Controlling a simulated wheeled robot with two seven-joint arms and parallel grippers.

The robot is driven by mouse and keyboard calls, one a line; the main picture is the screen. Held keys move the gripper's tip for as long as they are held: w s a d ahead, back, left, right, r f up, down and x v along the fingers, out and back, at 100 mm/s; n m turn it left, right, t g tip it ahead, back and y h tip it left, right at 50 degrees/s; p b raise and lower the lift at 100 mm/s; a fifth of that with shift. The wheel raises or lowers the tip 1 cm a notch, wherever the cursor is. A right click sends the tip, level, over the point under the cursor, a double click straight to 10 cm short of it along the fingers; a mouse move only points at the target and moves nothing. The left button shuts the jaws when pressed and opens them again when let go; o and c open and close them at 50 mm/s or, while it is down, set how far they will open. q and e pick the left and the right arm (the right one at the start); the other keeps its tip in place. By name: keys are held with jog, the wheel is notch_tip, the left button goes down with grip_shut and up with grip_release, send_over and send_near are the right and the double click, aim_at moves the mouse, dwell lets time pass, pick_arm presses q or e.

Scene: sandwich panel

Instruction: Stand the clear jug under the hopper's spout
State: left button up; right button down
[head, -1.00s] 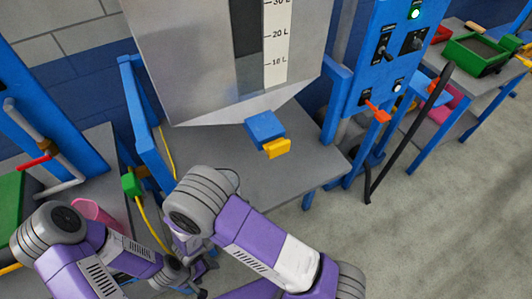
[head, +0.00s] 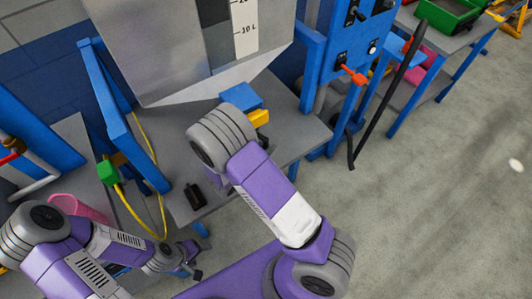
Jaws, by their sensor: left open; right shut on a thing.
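The hopper (head: 165,50) is a large grey bin with a litre scale, at the top of the head view. Its spout, a blue block (head: 240,96) with a yellow part (head: 259,117), sits at its lower edge above a grey table (head: 290,133). My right arm's wrist joint covers the area just below the spout. I cannot make out the clear jug. My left gripper (head: 192,260) is open and empty, low in the view in front of the table, away from the spout.
A small black object (head: 195,195) lies on the table's front left. A yellow cable with a green block (head: 107,172) hangs at the left frame. A pink container (head: 80,207) is partly behind my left arm. A blue control panel (head: 352,45) stands right of the hopper.

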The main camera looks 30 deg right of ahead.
jog(key=shift+f+b, duration=0.5)
jog(key=shift+f, duration=1.3)
jog(key=shift+f, duration=0.15)
jog(key=c, duration=1)
grip_release()
jog(key=shift+a+r, duration=0.2)
jog(key=shift+r, duration=0.15)
jog(key=p+v, duration=0.2)
jog(key=v, duration=0.9)
jog(key=shift+s+a, duration=0.2)
jog(key=shift+a, duration=0.1)
